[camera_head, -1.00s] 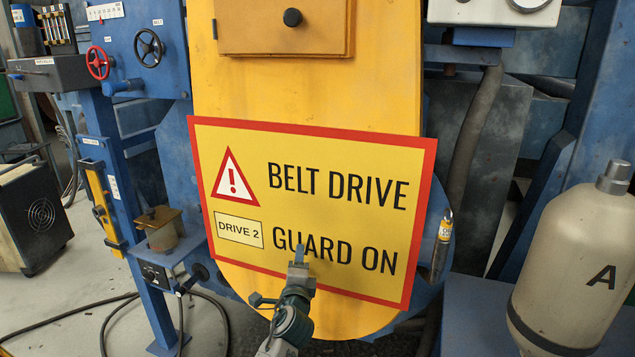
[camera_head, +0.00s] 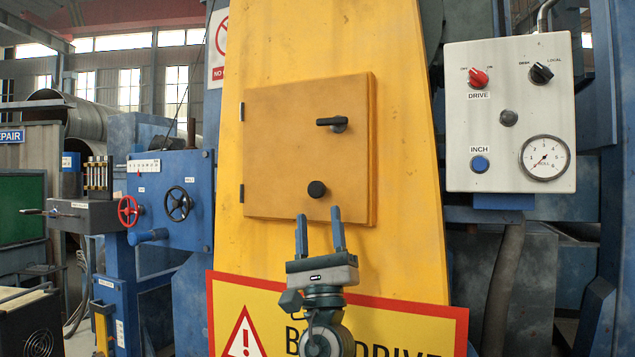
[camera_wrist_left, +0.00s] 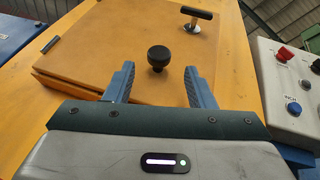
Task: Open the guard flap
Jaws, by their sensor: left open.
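The guard flap (camera_head: 285,150) is a square orange-yellow plate on the tall yellow belt guard (camera_head: 400,200). It looks shut, with hinges on its left edge. A black T-shaped latch handle (camera_head: 333,123) sits at its upper right, its bar lying level. A round black knob (camera_head: 317,189) sits below it. My left gripper (camera_head: 320,234) is open and empty, just below the knob, fingers pointing up. In the left wrist view the knob (camera_wrist_left: 158,57) shows ahead between the two fingers, apart from them, and the latch handle (camera_wrist_left: 194,17) lies further up right. My right gripper is not in view.
A grey control box (camera_head: 508,115) with switches and a gauge stands right of the guard. A warning sign (camera_head: 390,320) hangs below the flap, behind my left arm. A blue panel with handwheels (camera_head: 172,203) stands at the left. The space before the flap is clear.

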